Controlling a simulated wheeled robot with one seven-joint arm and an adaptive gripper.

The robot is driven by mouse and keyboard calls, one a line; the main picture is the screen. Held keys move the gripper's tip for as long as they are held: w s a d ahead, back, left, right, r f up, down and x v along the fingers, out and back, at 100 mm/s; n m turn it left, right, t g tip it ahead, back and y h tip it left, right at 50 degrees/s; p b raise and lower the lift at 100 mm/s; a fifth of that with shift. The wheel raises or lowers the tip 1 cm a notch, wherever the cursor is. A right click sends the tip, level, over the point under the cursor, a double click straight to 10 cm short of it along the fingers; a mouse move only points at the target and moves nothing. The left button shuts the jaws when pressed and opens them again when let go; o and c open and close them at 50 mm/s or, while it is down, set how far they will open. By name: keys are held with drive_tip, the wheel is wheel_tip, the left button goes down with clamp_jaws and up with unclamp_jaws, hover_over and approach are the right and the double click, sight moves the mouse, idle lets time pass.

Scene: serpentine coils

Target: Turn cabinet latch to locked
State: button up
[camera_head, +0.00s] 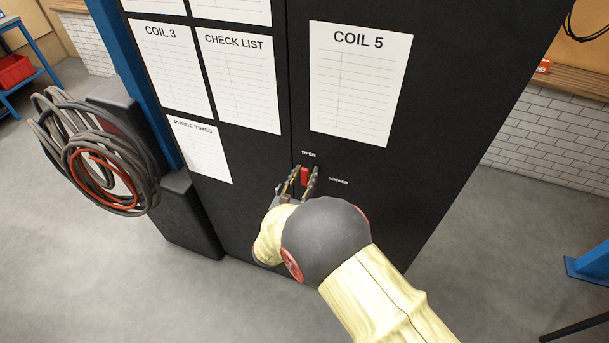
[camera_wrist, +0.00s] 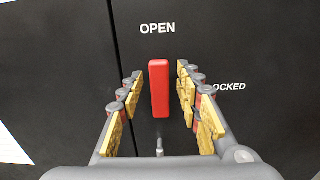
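The black cabinet (camera_head: 440,110) fills the middle of the head view. Its red latch (camera_head: 304,176) stands upright, pointing at the OPEN label (camera_head: 308,154); the LOCKED label (camera_head: 338,181) is to its right. In the wrist view the red latch (camera_wrist: 159,88) is vertical below the OPEN label (camera_wrist: 157,29). My gripper (camera_head: 308,180) is at the latch. Its two fingers, also in the wrist view (camera_wrist: 158,92), are apart, one on each side of the latch, with a visible gap on both sides. The LOCKED label is partly hidden by the right finger there.
Paper sheets, including the COIL 5 sheet (camera_head: 358,85), are on the cabinet front above the latch. A coiled hose (camera_head: 95,155) hangs at the left beside a blue post (camera_head: 135,75). The grey floor (camera_head: 490,235) at right is mostly clear.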

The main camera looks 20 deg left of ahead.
drive_tip(key=shift+c, duration=0.2)
drive_tip(key=c, duration=0.8)
clamp_jaws()
